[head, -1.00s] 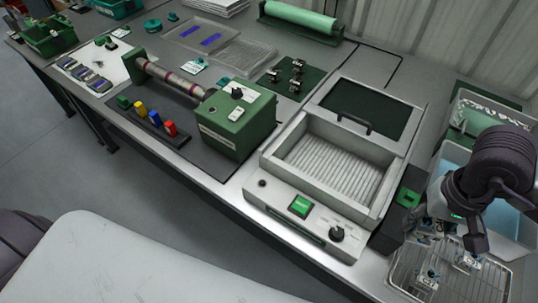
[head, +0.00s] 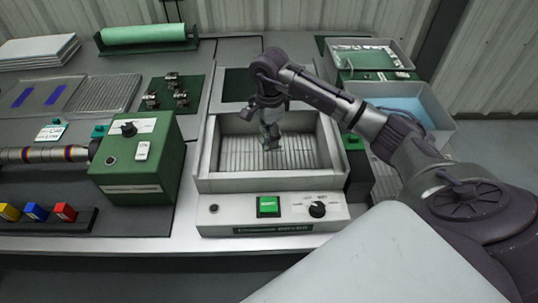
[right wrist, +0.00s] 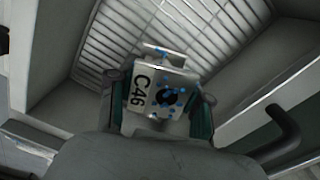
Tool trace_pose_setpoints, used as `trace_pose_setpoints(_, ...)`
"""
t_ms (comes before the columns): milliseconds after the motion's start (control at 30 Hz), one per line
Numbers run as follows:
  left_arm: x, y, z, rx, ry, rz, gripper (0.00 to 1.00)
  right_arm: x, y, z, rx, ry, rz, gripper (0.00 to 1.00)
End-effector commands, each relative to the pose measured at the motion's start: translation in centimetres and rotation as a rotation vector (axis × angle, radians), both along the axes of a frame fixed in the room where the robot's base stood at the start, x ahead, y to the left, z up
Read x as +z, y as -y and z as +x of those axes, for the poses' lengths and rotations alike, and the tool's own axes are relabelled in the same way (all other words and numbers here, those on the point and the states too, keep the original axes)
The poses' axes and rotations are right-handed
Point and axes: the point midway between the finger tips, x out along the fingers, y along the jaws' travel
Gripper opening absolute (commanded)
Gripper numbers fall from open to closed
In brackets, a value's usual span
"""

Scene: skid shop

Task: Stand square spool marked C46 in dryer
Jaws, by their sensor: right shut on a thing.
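The dryer (head: 212,155) is an open light-grey box with a ribbed floor, a green button and a black knob on its front panel. My right gripper (head: 270,132) is over the inside of the dryer. In the right wrist view the gripper (right wrist: 160,100) is shut on the square spool marked C46 (right wrist: 146,92), a whitish plate with a dark round centre and blue specks. The ribbed floor shows beyond the spool; I cannot tell whether the spool touches it. In the head view the spool is hardly distinguishable from the gripper. My left gripper is not in view.
A green box (head: 140,170) with a knob stands left of the dryer. A tub with pale blue liquid (head: 405,105) and a grey tray (head: 362,57) stand to its right. A dark handle (right wrist: 282,125) shows beside the gripper. The rest of the dryer floor looks clear.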

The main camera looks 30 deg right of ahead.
Motion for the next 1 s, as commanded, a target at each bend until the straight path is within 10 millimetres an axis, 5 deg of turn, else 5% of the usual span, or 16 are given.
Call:
trace_pose_setpoints(533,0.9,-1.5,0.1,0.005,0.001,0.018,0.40,-6.6,-0.1,0.0,0.006,-0.001,0.002,0.00)
trace_pose_setpoints(900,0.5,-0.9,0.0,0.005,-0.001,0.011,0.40,-7.4,-0.1,0.0,0.007,0.003,0.000,0.00)
trace_pose_setpoints(933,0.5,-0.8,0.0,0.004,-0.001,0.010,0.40,-7.4,-0.1,0.0,0.007,0.002,0.001,0.51)
trace_pose_setpoints(1000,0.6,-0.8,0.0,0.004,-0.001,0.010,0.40,-7.3,-0.1,0.0,0.007,0.002,0.001,0.63)
